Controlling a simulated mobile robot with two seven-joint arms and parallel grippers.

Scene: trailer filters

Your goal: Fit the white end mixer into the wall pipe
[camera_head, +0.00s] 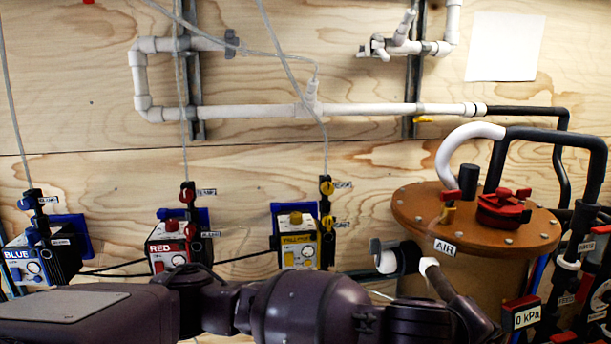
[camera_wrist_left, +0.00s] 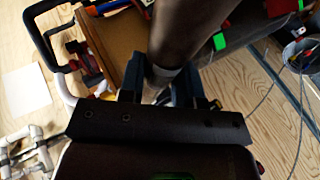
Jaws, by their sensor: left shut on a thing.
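The white wall pipe (camera_head: 250,111) runs across the wooden wall in the head view. Its left bend turns up to a stub with a grey fitting (camera_head: 230,42). A white branched piece (camera_head: 400,46) sits at the upper right pipe. A short white tube (camera_head: 385,260) with a dark part around it is low, left of the tank; I cannot tell if it is the end mixer. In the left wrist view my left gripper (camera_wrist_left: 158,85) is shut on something. A dark cylinder with a pale collar (camera_wrist_left: 166,72) appears between the fingers and hides much there.
The brown tank (camera_head: 470,215) with hoses and red valves stands at the right. Blue, red (camera_head: 170,250) and yellow (camera_head: 298,250) pump boxes stand along the wall. Thin clear tubes hang before the pipe. A white paper (camera_head: 505,47) is at the upper right.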

